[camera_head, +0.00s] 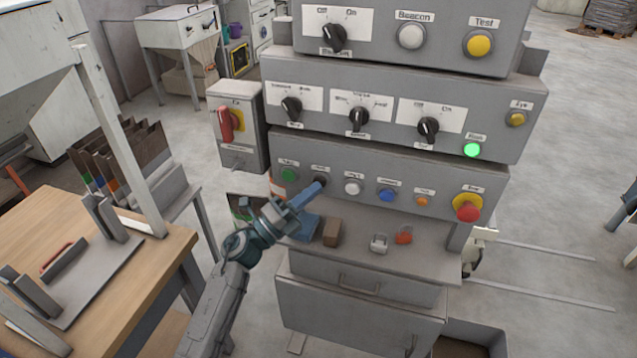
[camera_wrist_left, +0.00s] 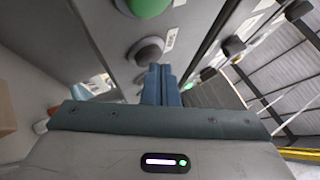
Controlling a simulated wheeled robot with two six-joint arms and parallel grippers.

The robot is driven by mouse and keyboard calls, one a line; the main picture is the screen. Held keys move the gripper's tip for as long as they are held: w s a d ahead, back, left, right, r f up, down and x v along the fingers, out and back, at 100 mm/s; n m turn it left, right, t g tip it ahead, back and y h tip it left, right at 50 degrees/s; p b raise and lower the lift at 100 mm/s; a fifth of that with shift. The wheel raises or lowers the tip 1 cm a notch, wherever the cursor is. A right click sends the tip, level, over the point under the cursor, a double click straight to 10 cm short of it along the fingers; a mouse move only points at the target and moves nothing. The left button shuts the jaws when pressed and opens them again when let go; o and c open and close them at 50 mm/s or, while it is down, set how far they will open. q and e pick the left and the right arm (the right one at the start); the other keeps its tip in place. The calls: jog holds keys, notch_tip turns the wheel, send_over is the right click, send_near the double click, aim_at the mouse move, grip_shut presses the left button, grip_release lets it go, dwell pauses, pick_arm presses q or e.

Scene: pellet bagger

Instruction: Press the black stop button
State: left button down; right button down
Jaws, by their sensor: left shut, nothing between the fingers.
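The black button (camera_head: 320,180) sits on the lowest panel row (camera_head: 440,178), just right of a green button (camera_head: 289,175). My left gripper (camera_head: 317,187) is shut and empty, its blue fingertips just in front of the black button and partly covering it. In the left wrist view the dark round button (camera_wrist_left: 148,50) is right ahead of the shut fingers (camera_wrist_left: 160,70), slightly left of their tips. I cannot tell whether the tips touch it. My right gripper is not in view.
To the right on the same row are white (camera_head: 352,187), blue (camera_head: 387,195) and orange (camera_head: 422,201) buttons and a red emergency stop (camera_head: 468,208). Knobs sit above. A shelf (camera_head: 345,262) below holds small blocks. A wooden table (camera_head: 130,285) stands left.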

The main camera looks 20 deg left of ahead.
pick_arm(q)
jog(key=shift+w, duration=0.25)
jog(key=shift+s, duration=0.1)
jog(key=s+p, duration=0.1)
jog(key=s, duration=0.6)
jog(key=shift+s, duration=0.2)
dwell(0.8)
jog(key=shift+a, duration=0.1)
